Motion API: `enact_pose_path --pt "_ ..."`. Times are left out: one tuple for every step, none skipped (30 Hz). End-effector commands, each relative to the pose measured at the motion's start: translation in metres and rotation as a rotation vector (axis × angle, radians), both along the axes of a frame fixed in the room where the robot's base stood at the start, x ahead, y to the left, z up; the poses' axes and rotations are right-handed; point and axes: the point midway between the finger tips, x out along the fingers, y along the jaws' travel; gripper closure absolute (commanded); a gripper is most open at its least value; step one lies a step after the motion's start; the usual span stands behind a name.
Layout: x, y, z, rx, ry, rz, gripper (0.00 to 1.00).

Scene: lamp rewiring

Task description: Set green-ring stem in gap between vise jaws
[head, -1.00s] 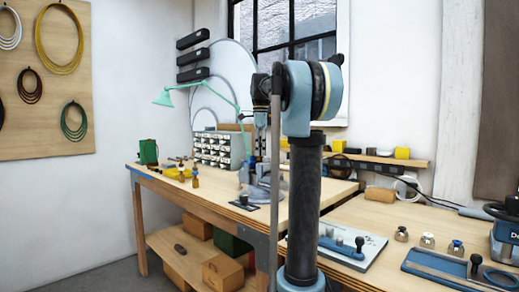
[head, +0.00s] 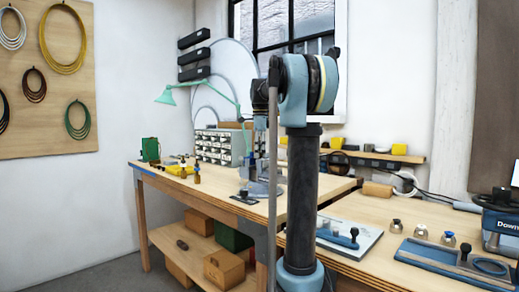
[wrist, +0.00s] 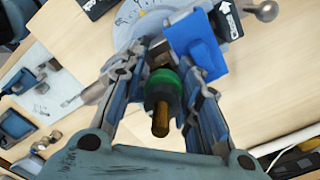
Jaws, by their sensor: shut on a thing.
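The green-ring stem shows in the wrist view as a brass rod (wrist: 161,122) with a green ring (wrist: 163,86) around a dark part. My gripper (wrist: 160,70) is shut on it, one finger on each side. The vise is just beyond the fingertips, with a blue jaw part (wrist: 198,46) at upper right and a round grey scaled base (wrist: 152,22) behind. The stem's far end and the gap are largely hidden, so I cannot tell whether the stem is inside the gap. In the head view the vise (head: 262,187) stands on the far bench, partly behind my arm.
Amber bottles (head: 197,174) and a green box (head: 150,149) stand left of the vise. A drawer cabinet (head: 213,146) is behind. On the near right bench are a blue tray (head: 455,262), several small metal fittings (head: 421,232) and a white board with a blue tool (head: 338,237).

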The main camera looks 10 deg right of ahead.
Motion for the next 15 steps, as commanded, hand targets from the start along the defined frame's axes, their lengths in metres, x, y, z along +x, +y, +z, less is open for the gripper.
enact_pose_path --pt "0.0017 -0.0033 -0.0031 -0.006 0.0 -0.004 1.0" --pt "0.0022 -0.0033 -0.0034 -0.007 0.0 -0.004 1.0" --pt "0.0028 -0.0034 -0.0037 -0.007 0.0 -0.004 1.0" --pt "0.0032 -0.0033 -0.0039 -0.007 0.0 -0.004 1.0" --pt "0.0035 -0.0033 -0.004 -0.007 0.0 -0.004 1.0" --pt "0.0039 -0.0033 -0.0042 -0.008 0.0 -0.004 1.0" --pt "0.0042 -0.0033 -0.0044 -0.008 0.0 -0.004 1.0" --pt "0.0044 -0.0032 -0.0045 -0.008 0.0 -0.004 1.0" --pt "0.0048 -0.0033 -0.0047 -0.008 0.0 -0.004 1.0" --pt "0.005 -0.0032 -0.0048 -0.008 0.0 -0.004 1.0" --pt "0.0052 -0.0032 -0.0049 -0.009 0.0 -0.003 1.0" --pt "0.0055 -0.0032 -0.005 -0.009 -0.001 -0.003 1.0" --pt "0.0058 -0.0031 -0.0052 -0.009 -0.001 -0.003 1.0" --pt "0.006 -0.0032 -0.0054 -0.009 -0.001 -0.003 1.0" --pt "0.0062 -0.0031 -0.0057 -0.009 -0.001 -0.003 1.0"
